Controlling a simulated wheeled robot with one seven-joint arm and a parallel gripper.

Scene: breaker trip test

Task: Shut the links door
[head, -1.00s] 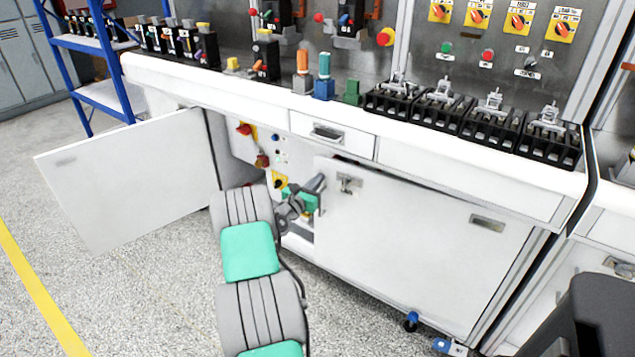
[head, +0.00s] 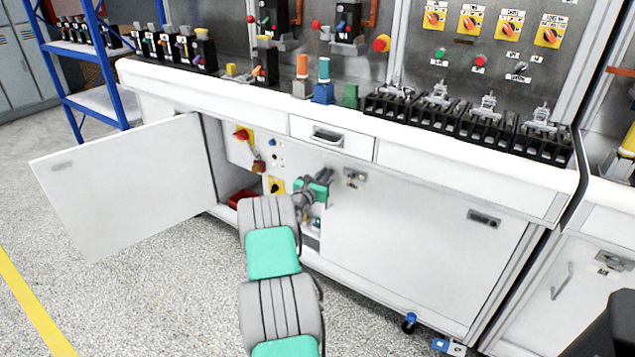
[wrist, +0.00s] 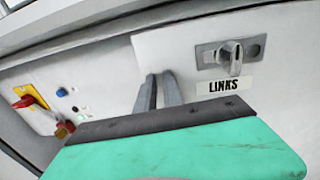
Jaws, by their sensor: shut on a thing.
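The links door (head: 420,240) is the white right-hand cabinet door under the bench. It stands nearly flush with the cabinet front; I cannot tell if a small gap remains. In the wrist view the door (wrist: 285,75) has a grey turn handle (wrist: 232,55) above a "LINKS" label (wrist: 231,86). My gripper (head: 326,178) is at the door's left edge, left of the handle. In the wrist view its two narrow fingers (wrist: 159,90) are close together at this edge, shut on the door. The green gripper body hides the door's lower part and the exact contact.
The left cabinet door (head: 125,185) stands wide open. Inside are a red switch (head: 243,135) and a red bin (head: 240,197). A drawer (head: 330,137) and the white bench top (head: 240,90) lie above. The floor in front is clear.

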